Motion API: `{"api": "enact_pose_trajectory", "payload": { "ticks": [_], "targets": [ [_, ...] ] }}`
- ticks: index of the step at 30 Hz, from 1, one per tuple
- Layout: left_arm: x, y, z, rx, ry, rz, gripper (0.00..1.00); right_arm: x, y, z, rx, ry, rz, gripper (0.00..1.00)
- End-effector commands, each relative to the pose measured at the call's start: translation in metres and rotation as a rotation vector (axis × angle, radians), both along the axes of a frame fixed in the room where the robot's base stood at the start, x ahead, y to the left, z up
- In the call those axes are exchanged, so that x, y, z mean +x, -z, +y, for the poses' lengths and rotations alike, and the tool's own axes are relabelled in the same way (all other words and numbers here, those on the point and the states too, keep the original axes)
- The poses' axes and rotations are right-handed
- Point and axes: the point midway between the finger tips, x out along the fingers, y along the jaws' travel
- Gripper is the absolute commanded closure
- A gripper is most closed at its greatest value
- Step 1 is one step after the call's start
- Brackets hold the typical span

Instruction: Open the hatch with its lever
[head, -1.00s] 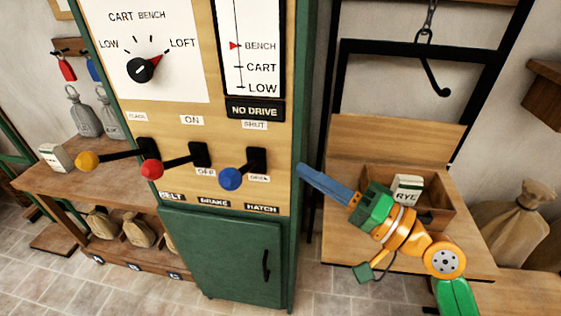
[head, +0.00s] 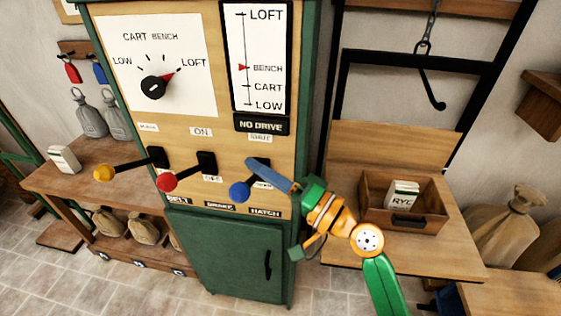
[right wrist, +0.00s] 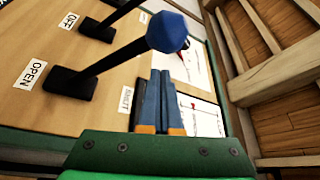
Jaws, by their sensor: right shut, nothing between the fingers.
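The hatch lever has a blue knob (head: 240,191) on a dark arm and sits at the right of the panel, above the HATCH label (head: 265,212). In the right wrist view the blue knob (right wrist: 167,32) stands out from the panel, with the OPEN label (right wrist: 33,75) and SHUT label (right wrist: 126,100) on opposite sides of the lever's mount. My right gripper (head: 253,165) is shut and empty, its blue fingers just above the knob on the SHUT side. Its fingertips (right wrist: 161,74) appear close to the lever; contact is unclear. My left gripper is out of view.
A red-knobbed lever (head: 167,182) and a yellow-knobbed lever (head: 103,172) stand to the left. A green cabinet door (head: 225,262) is below the panel. A wooden box (head: 413,222) with a RYE packet lies on the right-hand bench.

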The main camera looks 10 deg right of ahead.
Motion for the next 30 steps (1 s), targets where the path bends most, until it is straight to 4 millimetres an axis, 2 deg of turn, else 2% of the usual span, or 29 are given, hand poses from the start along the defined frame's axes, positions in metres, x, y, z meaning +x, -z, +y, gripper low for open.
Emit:
{"api": "enact_pose_trajectory", "payload": {
  "ticks": [1, 6, 17, 20, 24, 30],
  "targets": [
    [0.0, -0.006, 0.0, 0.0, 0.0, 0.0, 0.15, -0.007, 0.0, 0.003, 0.003, 0.0, 0.003, 1.0],
    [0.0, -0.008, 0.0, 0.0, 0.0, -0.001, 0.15, -0.019, 0.009, 0.008, 0.001, 0.002, 0.002, 1.0],
    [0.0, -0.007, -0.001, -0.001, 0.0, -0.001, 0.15, -0.021, 0.011, 0.009, 0.0, 0.002, -0.001, 1.0],
    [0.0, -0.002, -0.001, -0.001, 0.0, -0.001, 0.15, -0.021, 0.013, 0.009, -0.002, 0.002, -0.007, 1.0],
    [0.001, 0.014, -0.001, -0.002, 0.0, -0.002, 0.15, -0.023, 0.022, 0.009, -0.012, 0.002, -0.04, 1.0],
    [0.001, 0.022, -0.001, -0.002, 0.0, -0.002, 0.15, -0.025, 0.023, 0.01, -0.022, 0.0, -0.07, 1.0]
  ]
}}
